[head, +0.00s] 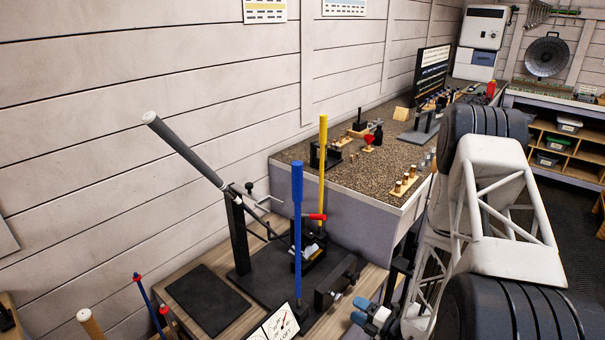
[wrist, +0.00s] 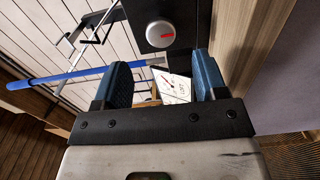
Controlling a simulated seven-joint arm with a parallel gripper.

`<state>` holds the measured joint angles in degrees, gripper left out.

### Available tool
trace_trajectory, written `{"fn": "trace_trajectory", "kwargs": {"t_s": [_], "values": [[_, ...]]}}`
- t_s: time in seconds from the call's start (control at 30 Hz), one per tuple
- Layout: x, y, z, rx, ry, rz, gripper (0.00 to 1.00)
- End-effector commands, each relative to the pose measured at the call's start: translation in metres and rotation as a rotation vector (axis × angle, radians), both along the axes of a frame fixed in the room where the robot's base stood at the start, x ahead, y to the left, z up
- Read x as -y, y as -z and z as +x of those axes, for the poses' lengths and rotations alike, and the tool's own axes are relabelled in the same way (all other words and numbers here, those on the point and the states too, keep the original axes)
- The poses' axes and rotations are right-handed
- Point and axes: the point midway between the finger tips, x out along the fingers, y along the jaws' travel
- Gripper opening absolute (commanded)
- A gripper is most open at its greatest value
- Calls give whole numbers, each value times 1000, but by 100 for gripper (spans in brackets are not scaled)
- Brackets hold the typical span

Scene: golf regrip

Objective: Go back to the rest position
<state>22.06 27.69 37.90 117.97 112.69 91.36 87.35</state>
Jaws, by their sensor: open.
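My gripper (head: 372,315) is at the bottom of the head view, low at the right front edge of the wooden bench. In the wrist view its two blue-padded fingers (wrist: 162,82) are spread apart with nothing held between them. Beyond them are a white gauge card (wrist: 172,88) and a dark plate with a round silver knob (wrist: 160,34). The gauge card also shows in the head view (head: 277,327), left of my gripper. I cannot tell the exact gap between fingers and card.
A club with a grey grip (head: 185,150) slants up from a black stand (head: 238,235). An upright blue rod (head: 297,210) and yellow rod (head: 323,160) stand nearby. A speckled counter (head: 385,165) with small tools lies behind. A dark mat (head: 208,300) is bare.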

Motion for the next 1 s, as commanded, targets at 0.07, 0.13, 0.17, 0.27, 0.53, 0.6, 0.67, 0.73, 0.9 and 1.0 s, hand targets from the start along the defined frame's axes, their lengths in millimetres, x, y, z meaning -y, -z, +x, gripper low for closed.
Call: {"fn": "trace_trajectory", "kwargs": {"t_s": [0.07,0.13,0.17,0.27,0.53,0.6,0.67,0.73,0.9,1.0], "values": [[-2,-4,0,9,-11,-8,66],[-5,-10,0,23,-30,-22,66],[-6,-14,1,32,-40,-31,66],[-14,-29,1,72,-88,-70,66],[-44,-90,-8,247,-292,-234,66],[-52,-106,-12,302,-351,-283,66],[-59,-120,-17,351,-401,-324,66],[-66,-136,-23,406,-459,-373,66],[-82,-171,-40,551,-601,-486,66],[-90,-190,-52,639,-683,-553,66]]}}
